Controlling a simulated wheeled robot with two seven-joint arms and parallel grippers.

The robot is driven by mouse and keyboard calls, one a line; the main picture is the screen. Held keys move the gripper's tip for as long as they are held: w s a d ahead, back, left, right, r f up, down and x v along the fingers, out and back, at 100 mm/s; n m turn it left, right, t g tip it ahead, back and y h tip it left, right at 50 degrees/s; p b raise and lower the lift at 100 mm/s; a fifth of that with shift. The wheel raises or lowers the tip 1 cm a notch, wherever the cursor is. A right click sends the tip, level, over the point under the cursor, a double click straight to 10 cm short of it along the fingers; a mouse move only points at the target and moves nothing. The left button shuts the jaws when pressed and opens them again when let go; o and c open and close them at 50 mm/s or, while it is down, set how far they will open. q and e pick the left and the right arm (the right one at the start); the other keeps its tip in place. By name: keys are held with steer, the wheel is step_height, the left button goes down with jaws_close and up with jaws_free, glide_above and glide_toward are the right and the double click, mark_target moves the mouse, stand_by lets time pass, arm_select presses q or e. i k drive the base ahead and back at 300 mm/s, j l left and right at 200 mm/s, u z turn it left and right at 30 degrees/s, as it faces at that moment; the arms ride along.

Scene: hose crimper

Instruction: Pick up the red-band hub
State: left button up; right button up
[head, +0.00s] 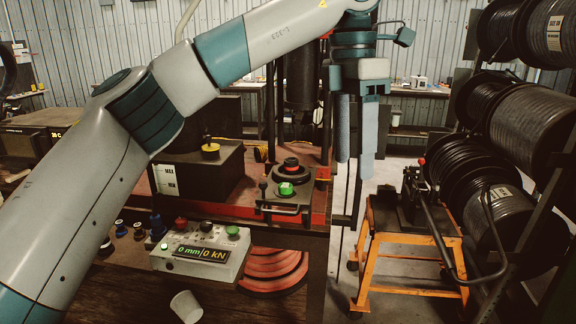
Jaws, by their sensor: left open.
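My left gripper (355,168) hangs fingers-down at upper centre right, open, with nothing visible between its fingers. It is in front of and above the gap between the bench and the orange cart. Several small dark hub-like pieces stand at the bench's left front, among them a black one (120,229), another black one (138,231) and a blue one (157,226). They are too small for me to tell which has a red band, and my left arm partly covers that area. The gripper is well away from them. My right gripper is not in view.
A control box (212,268) reading 0 mm/0 kN sits right of the small pieces. The press fixture (284,200) has a green-topped part. A black box (210,178) stands behind. A white cup (187,305) is in front. An orange cart (410,236) and hose reels (530,130) are right.

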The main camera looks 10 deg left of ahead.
mark_target(290, 168)
steer(key=i+j, duration=0.35)
steer(key=i, duration=0.2)
steer(key=i+j, duration=0.35)
steer(key=i, duration=0.25)
